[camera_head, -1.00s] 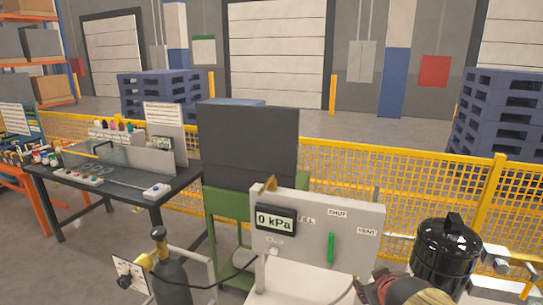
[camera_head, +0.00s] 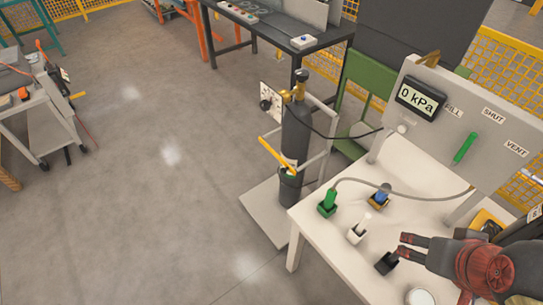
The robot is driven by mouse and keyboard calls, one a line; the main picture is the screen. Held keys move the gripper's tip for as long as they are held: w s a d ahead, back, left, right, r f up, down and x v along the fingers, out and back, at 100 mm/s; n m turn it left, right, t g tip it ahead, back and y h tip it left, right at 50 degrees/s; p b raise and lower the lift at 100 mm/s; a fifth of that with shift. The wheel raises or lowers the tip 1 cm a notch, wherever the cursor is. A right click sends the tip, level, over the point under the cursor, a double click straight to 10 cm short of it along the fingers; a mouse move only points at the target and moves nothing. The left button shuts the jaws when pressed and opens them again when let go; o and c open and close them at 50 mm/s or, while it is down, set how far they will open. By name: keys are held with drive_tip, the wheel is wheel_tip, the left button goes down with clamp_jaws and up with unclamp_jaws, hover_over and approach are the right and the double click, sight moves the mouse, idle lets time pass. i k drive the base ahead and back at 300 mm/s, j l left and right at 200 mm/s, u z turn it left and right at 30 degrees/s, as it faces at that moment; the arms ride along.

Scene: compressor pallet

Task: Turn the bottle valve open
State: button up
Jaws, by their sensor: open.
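A dark gas bottle (camera_head: 295,135) stands upright on a low cart beside the white table. A brass valve (camera_head: 290,95) with a dark top (camera_head: 301,75) sits on its neck. A white plate with a black knob (camera_head: 266,104) is at the valve's left side. A dark hose runs from the valve area to the panel. My gripper (camera_head: 401,246) is at the lower right, over the white table and well to the right of the bottle. Its fingers are apart, with nothing seen between them.
The white table (camera_head: 320,240) carries small green, white, blue and black fittings. Its grey panel has a display (camera_head: 420,98) reading 0 kPa and a green lever (camera_head: 465,148) between FILL, SHUT and VENT labels. A yellow bar (camera_head: 277,156) crosses near the bottle.

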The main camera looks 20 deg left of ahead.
sight(301, 76)
drive_tip(key=u, duration=0.85)
